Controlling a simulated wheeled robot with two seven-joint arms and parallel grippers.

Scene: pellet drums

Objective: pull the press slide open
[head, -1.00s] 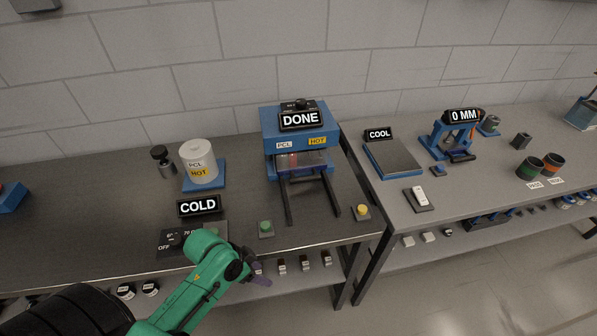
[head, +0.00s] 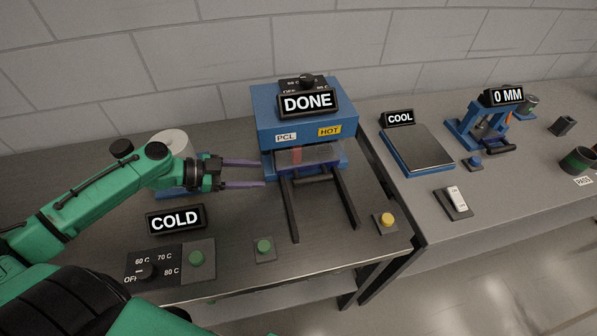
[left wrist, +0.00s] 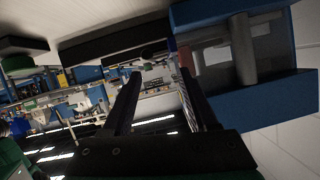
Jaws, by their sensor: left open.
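The blue press (head: 305,118) stands at the back of the bench, with a DONE display (head: 307,103) on top and PCL and HOT labels on its front. Its grey slide (head: 316,155) sits in the opening under the head, and two dark rails (head: 345,197) run forward from it. A dark crossbar (head: 318,180) spans the rails close to the slide. My left gripper (head: 263,174) is open and empty just left of the press, its purple fingers pointing right. The left wrist view shows the fingers (left wrist: 158,75) apart, with blue press parts (left wrist: 262,98) at right.
A white drum (head: 172,143) stands behind my left arm. A COLD display (head: 175,219), a dial panel (head: 155,267), a green button (head: 264,248) and a yellow button (head: 386,221) lie in front. A second bench at right holds a cooling plate (head: 418,146).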

